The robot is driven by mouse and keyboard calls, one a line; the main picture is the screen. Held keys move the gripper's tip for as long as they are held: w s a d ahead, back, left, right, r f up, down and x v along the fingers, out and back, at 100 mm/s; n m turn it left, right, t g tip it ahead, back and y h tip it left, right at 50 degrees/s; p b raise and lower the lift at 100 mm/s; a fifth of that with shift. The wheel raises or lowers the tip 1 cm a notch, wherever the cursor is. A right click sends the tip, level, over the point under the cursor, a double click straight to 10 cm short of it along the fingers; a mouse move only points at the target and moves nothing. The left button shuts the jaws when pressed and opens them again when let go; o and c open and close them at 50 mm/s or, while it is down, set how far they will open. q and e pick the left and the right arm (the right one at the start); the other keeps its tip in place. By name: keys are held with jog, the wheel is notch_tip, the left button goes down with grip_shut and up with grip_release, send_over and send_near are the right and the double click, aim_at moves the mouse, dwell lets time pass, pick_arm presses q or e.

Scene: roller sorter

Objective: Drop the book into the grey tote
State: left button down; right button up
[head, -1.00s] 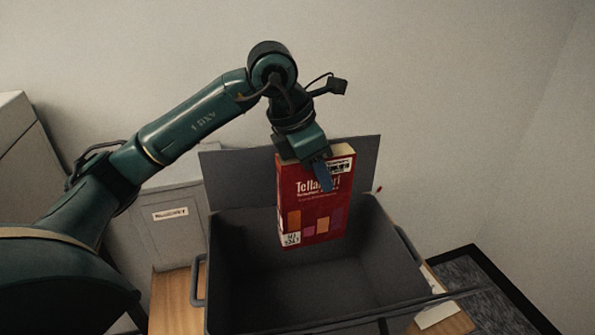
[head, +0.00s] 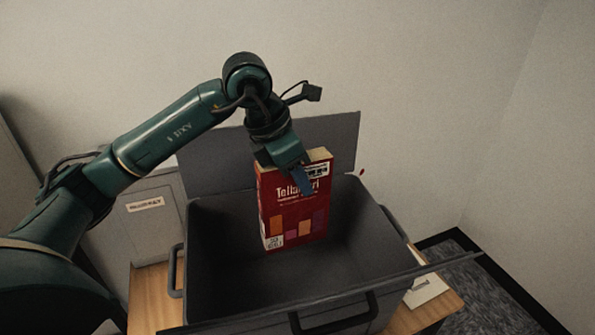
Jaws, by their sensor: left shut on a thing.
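The red book (head: 288,217) with white title lettering hangs upright in the head view, its lower part within the opening of the grey tote (head: 220,270). My left gripper (head: 302,180) is shut on the top edge of the book, with one blue finger showing on its front cover. The tote stands open on a wooden surface, with a raised grey flap behind it. I cannot tell whether the book's bottom touches the tote's inside. My right gripper is not in view.
A grey bin with a white label (head: 145,205) stands to the left behind the tote. A white paper (head: 427,287) lies on the wooden table (head: 440,308) at the right. Walls rise behind and at the right. Dark carpet shows at lower right.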

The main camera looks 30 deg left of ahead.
pick_arm(q)
jog(key=c, duration=0.9)
grip_release()
jog(key=b+v, duration=0.1)
jog(key=v, duration=1.2)
jog(key=shift+r, duration=0.15)
